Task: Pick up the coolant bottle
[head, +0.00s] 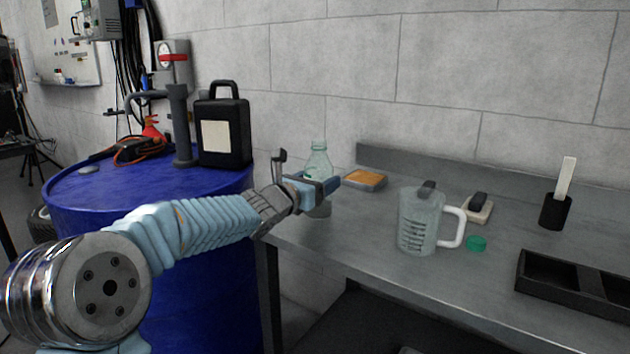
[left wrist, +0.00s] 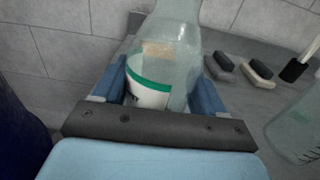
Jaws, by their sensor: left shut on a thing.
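The coolant bottle (head: 319,158) is a clear, pale green bottle at the left back end of the grey bench. It is upright in the head view, and its lower part is partly hidden by my gripper. In the left wrist view the bottle (left wrist: 180,42) sits between the two blue fingers and shows a white label with a green band. My left gripper (head: 322,187) is shut around the bottle's body. I cannot tell whether its base touches the bench. My right gripper is not in view.
A measuring jug (head: 416,222) and a green cap (head: 476,243) stand right of the bottle. A black divided tray (head: 535,288) and a black cup (head: 554,212) are further right. A blue drum (head: 200,290) carries a black canister (head: 241,130).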

